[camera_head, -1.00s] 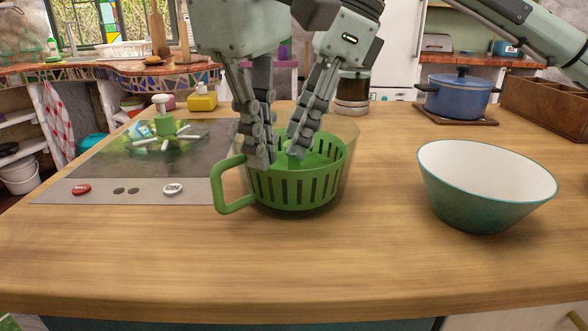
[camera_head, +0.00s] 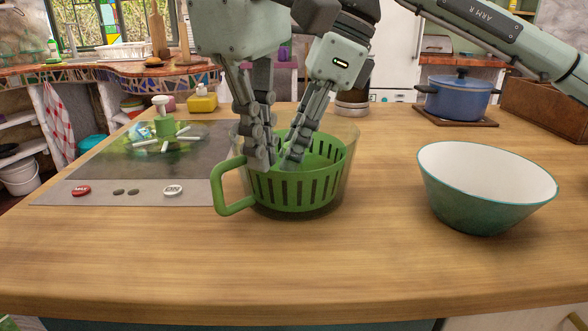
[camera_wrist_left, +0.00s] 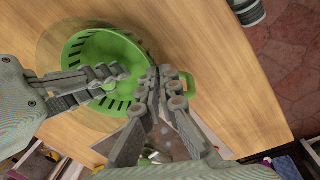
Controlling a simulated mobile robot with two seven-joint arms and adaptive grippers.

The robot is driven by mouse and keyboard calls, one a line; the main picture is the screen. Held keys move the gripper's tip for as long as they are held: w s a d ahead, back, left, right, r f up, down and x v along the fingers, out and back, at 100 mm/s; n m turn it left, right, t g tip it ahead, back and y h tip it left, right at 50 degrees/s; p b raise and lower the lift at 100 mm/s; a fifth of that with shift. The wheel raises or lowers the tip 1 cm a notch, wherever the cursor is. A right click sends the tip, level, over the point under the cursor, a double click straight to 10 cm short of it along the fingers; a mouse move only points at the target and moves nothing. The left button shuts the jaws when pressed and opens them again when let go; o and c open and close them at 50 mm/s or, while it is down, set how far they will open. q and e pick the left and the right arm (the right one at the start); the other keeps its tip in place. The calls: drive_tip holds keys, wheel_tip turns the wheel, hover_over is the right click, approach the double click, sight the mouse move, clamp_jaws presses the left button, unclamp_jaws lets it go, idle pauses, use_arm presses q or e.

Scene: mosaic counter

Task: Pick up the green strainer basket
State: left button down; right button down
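The green strainer basket (camera_head: 300,190) stands upright on the wooden counter, with slotted sides and a loop handle on its left. A clear, see-through wall shows around it. My left gripper (camera_head: 278,163) points down into the basket's mouth, its fingers apart with a narrow gap. In the left wrist view the basket (camera_wrist_left: 75,48) lies under the fingers. One finger of the gripper (camera_wrist_left: 138,80) is over the basket's inside and the other is by the rim near the handle. I cannot tell whether the fingers touch it. My right gripper is out of view; only its arm shows at top right.
A white-lined teal bowl (camera_head: 486,190) stands to the right. A blue lidded pot (camera_head: 458,98) and a wooden box (camera_head: 548,110) are behind it. A dark panel (camera_head: 110,165) with buttons lies left of the basket. The front counter is clear.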

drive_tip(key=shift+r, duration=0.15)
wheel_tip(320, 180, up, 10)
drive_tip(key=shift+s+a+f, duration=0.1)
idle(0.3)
